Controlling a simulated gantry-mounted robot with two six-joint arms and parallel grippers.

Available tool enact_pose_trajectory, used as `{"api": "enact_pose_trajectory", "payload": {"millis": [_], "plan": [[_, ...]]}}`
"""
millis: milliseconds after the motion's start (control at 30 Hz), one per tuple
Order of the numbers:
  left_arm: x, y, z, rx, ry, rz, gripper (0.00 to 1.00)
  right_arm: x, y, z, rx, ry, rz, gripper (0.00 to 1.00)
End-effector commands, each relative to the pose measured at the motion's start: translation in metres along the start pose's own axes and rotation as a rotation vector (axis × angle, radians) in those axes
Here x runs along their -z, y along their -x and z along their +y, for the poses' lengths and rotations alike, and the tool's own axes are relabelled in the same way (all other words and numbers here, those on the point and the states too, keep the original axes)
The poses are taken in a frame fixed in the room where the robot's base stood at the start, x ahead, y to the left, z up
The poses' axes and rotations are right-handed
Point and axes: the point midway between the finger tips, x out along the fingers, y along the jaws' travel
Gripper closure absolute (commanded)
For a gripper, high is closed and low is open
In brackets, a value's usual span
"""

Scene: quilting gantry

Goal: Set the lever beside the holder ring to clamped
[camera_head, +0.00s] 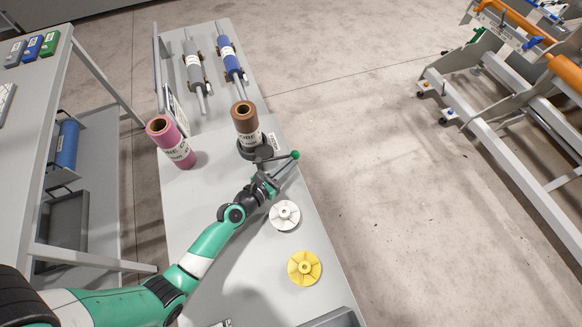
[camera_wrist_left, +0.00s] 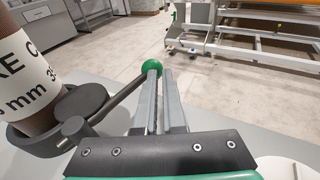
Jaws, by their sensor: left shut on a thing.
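The lever is a thin dark rod (camera_wrist_left: 120,94) with a green ball knob (camera_head: 295,154). It runs out from a pivot beside the dark holder ring (camera_head: 247,152). The knob also shows in the wrist view (camera_wrist_left: 152,66), at the fingertips. A brown roll (camera_head: 246,124) with a white label stands upright in the ring. My left gripper (camera_head: 287,165) reaches in from the lower left, its two grey fingers (camera_wrist_left: 160,92) shut on the lever near the knob. The exact contact is partly hidden by the fingers. My right gripper is not in view.
A pink roll (camera_head: 171,142) stands left of the ring. A white spool flange (camera_head: 285,215) and a yellow one (camera_head: 305,267) lie on the grey table (camera_head: 205,205) near its right edge. Grey (camera_head: 194,66) and blue (camera_head: 230,57) rolls lie at the back.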

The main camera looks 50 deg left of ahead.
Motion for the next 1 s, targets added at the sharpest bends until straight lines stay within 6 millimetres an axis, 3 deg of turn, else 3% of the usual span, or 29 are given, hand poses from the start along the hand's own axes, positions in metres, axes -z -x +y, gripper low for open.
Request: {"api": "enact_pose_trajectory", "payload": {"millis": [400,1000], "plan": [[0.001,-0.01,0.012,-0.002,0.002,0.007,1.0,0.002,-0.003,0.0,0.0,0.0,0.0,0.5],[0.003,-0.011,0.013,0.001,0.002,0.011,1.0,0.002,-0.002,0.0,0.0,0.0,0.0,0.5]]}}
